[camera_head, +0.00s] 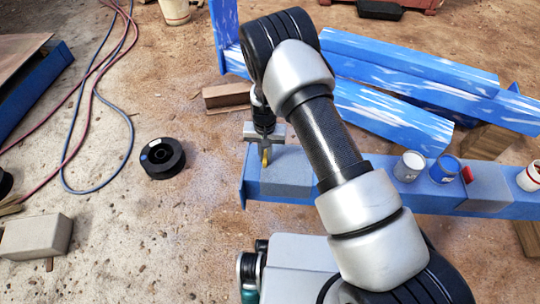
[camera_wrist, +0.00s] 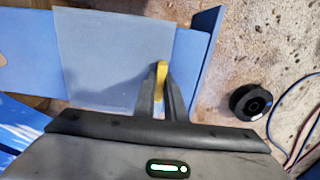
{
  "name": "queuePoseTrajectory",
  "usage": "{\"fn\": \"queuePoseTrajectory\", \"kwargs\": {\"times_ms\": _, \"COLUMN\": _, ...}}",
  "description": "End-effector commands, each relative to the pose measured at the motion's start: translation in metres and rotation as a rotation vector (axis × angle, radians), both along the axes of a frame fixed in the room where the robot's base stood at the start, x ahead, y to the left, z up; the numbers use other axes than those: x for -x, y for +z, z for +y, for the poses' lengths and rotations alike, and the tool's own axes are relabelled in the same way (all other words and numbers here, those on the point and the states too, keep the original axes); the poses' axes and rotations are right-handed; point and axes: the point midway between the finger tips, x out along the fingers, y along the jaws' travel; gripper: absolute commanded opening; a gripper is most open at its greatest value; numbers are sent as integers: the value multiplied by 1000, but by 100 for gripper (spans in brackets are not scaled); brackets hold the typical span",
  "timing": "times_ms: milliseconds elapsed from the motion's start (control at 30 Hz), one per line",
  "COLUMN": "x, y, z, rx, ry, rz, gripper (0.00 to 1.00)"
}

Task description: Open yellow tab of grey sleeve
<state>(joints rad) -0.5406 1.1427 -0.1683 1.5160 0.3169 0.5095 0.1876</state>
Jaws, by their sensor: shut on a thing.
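The grey sleeve (camera_head: 288,172) sits around the left part of a blue beam. In the wrist view the grey sleeve (camera_wrist: 105,45) fills the upper middle. Its yellow tab (camera_head: 265,158) stands at the sleeve's left side; the yellow tab (camera_wrist: 161,72) also shows in the wrist view, upright between the fingertips. My gripper (camera_head: 264,146) is shut on the yellow tab from above. In the wrist view my gripper (camera_wrist: 160,86) has a finger on each side of the tab. The tab's lower part is hidden by the fingers.
A second grey sleeve (camera_head: 488,184) with a red tab (camera_head: 467,174) is farther right. A black spool (camera_head: 162,157) and hoses (camera_head: 132,120) lie on the ground left.

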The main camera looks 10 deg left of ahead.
Motion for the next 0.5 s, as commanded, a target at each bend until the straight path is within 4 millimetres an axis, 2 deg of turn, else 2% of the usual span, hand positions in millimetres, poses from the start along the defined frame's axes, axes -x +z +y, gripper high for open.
{"fn": "queuePoseTrajectory", "kwargs": {"times_ms": 233, "x": 1, "y": 0, "z": 0, "rx": 0, "ry": 0, "rz": 2, "gripper": 0}}
{"fn": "queuePoseTrajectory", "kwargs": {"times_ms": 267, "x": 1, "y": 0, "z": 0, "rx": 0, "ry": 0, "rz": 2, "gripper": 16}}
{"fn": "queuePoseTrajectory", "kwargs": {"times_ms": 333, "x": 1, "y": 0, "z": 0, "rx": 0, "ry": 0, "rz": 2, "gripper": 27}}
{"fn": "queuePoseTrajectory", "kwargs": {"times_ms": 500, "x": 0, "y": 0, "z": 0, "rx": 0, "ry": 0, "rz": 1, "gripper": 30}}
